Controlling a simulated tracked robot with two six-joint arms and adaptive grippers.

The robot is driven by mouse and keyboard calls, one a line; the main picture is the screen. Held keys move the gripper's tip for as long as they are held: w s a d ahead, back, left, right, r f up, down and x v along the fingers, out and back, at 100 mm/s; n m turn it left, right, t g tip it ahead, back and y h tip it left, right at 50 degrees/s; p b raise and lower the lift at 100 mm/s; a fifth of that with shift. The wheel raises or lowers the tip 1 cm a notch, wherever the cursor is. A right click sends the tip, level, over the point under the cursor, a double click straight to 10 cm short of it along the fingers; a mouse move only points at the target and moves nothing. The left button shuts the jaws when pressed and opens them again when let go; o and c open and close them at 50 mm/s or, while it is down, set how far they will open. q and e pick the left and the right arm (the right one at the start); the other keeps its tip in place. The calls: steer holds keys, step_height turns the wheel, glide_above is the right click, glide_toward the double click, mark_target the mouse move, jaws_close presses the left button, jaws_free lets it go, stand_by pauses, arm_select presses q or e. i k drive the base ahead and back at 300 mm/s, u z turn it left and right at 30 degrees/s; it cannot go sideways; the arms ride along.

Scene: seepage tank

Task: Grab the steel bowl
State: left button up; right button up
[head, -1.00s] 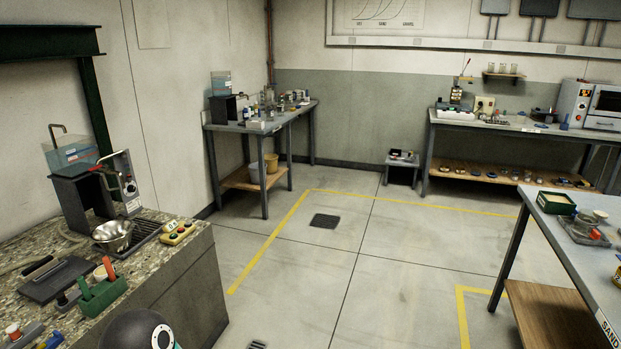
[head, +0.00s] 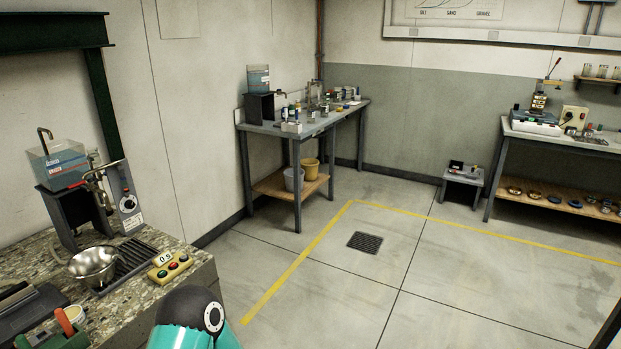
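The steel bowl (head: 93,265) sits on the speckled counter (head: 140,297) at the left, at the left edge of a dark slotted drain grate (head: 127,262). It is shiny, upright and round, and nothing is holding it. A curved metal tap (head: 98,172) stands behind it. A teal and black part of my own arm shows at the bottom, right of the counter. Neither of my grippers shows.
A button box (head: 170,268) stands right of the bowl. A green holder (head: 62,336) with a red-handled tool and a dark flat tray (head: 30,312) lie in front. A clear water tank (head: 62,165) stands behind. The floor (head: 330,290) right of the counter is clear.

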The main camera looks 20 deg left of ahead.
mark_target(94, 267)
steer(key=i, duration=0.45)
steer(key=u, duration=2.85)
steer(key=k, duration=0.35)
steer(key=u, duration=0.45)
steer(key=i, duration=1.5)
steer(key=z, duration=0.35)
